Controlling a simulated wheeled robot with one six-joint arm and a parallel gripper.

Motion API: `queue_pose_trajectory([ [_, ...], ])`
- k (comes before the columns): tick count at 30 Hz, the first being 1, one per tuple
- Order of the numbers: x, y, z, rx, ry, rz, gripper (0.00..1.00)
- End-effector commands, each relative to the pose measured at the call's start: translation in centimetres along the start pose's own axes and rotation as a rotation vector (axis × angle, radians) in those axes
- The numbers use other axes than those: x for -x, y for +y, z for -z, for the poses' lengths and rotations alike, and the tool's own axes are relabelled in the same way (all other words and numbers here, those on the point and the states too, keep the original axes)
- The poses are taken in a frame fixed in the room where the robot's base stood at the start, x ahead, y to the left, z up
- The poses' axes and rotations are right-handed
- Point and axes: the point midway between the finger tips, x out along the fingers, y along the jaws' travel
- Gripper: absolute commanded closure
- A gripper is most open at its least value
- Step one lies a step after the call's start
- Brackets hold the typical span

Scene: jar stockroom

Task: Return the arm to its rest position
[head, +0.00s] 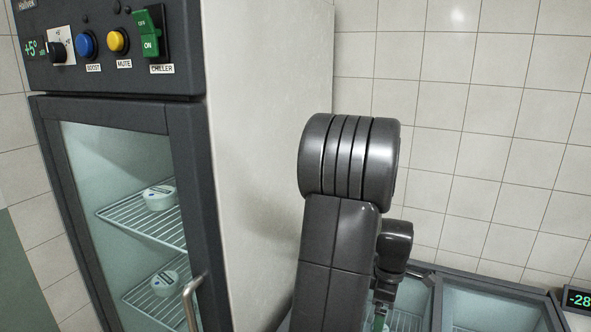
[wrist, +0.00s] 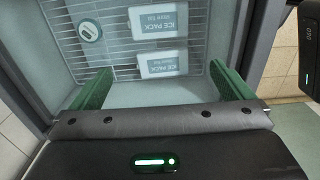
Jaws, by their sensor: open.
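My gripper (wrist: 163,86) is open, with its two green fingers wide apart and nothing between them in the wrist view. Beyond the fingers is the inside of an open-topped chest freezer, with two white ice packs (wrist: 158,19) (wrist: 162,64) on a wire rack (wrist: 112,44). A small round white object with a dark label (wrist: 90,31) lies on the rack to their left. In the head view my arm rises in the middle and bends down at the right. Only a bit of green finger (head: 379,322) shows there, low over the freezer; the rest is cut off.
A tall chiller (head: 265,130) stands left of my arm, its glass door shut, with round white items (head: 160,197) (head: 165,283) on wire shelves. Its green switch (head: 150,33) is marked ON. The freezer rim (head: 490,283) and a -28 display (head: 579,299) are lower right. Tiled wall is behind.

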Motion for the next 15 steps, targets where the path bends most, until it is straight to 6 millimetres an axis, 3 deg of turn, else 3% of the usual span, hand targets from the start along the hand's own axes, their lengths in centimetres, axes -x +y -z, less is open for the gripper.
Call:
queue_pose_trajectory([
  [1, -1.2, 0.0, 0.0, 0.0, 0.0, 0.001, 0.0],
  [15, -7.6, 0.0, 0.0, 0.0, 0.0, 0.001, 0.0],
])
